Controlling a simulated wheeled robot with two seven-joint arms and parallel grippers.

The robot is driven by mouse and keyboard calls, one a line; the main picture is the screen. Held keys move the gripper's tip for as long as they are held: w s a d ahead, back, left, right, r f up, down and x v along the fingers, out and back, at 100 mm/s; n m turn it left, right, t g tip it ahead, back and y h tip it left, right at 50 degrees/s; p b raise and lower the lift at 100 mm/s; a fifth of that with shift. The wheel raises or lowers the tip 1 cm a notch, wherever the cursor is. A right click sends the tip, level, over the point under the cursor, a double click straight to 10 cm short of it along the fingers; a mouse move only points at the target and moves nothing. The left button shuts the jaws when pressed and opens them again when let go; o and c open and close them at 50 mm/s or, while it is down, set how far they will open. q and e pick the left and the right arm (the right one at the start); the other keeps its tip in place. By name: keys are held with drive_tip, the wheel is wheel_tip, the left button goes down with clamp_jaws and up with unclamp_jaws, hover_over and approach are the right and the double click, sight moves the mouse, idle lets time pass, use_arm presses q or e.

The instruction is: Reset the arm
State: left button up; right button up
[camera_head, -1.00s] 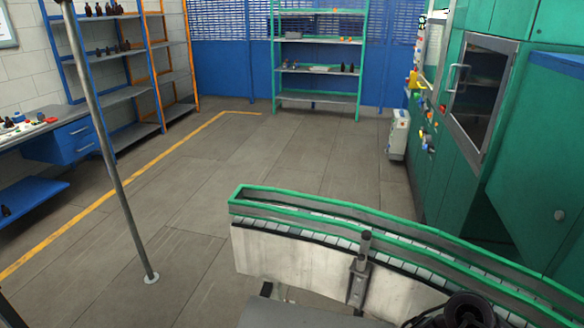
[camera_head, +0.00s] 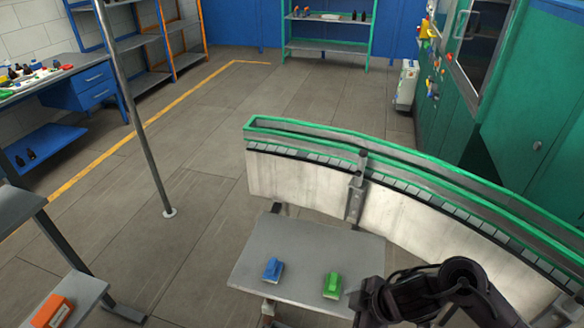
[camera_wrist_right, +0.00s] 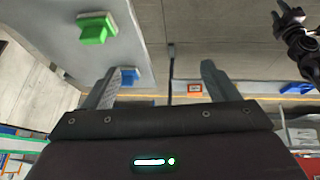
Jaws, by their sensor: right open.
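My right arm (camera_head: 430,290) is folded at the lower right of the head view, beside a small grey table (camera_head: 300,250). In the right wrist view my right gripper (camera_wrist_right: 158,80) has its two fingers wide apart with nothing between them. A blue object (camera_head: 272,270) and a green object (camera_head: 332,285) lie on the table. In the wrist view the green object (camera_wrist_right: 95,30) is at the upper left, and the blue one (camera_wrist_right: 130,76) shows just beside the left finger. My left gripper (camera_wrist_right: 290,15) shows at the wrist view's upper right; its jaw opening is unclear.
A curved green-railed conveyor (camera_head: 310,150) runs behind the table and to the right. A thin metal pole (camera_head: 145,135) stands on the floor at left. An orange box (camera_head: 52,311) sits on a grey stand at lower left. Open floor lies between the pole and the conveyor.

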wheel_tip(320, 180, up, 4)
drive_tip(key=w+a+r+m+t+h, duration=0.1)
drive_tip(key=a+m+t+h, duration=0.1)
drive_tip(key=m+t, duration=0.3)
drive_tip(key=s+d+f+m+g+h, duration=0.25)
drive_tip(key=s+d+m+g, duration=0.25)
drive_tip(key=s+d+m, duration=0.4)
wheel_tip(320, 180, down, 31)
drive_tip(key=s+n+g+b, duration=0.1)
drive_tip(key=s+n+b, duration=0.1)
drive_tip(key=s, duration=0.1)
use_arm(q)
drive_tip(key=f, duration=0.1)
drive_tip(key=f+b, duration=0.2)
drive_tip(key=f, duration=0.1)
drive_tip(key=shift+s+a, duration=0.1)
drive_tip(key=shift+s, duration=0.25)
use_arm(e)
drive_tip(key=s+d+f, duration=0.2)
drive_tip(key=s+f, duration=0.7)
drive_tip(key=f, duration=0.1)
drive_tip(key=s+d+f+g, duration=0.1)
drive_tip(key=s+f, duration=0.9)
drive_tip(key=shift+s+d, duration=0.25)
drive_tip(key=shift+d, duration=0.15)
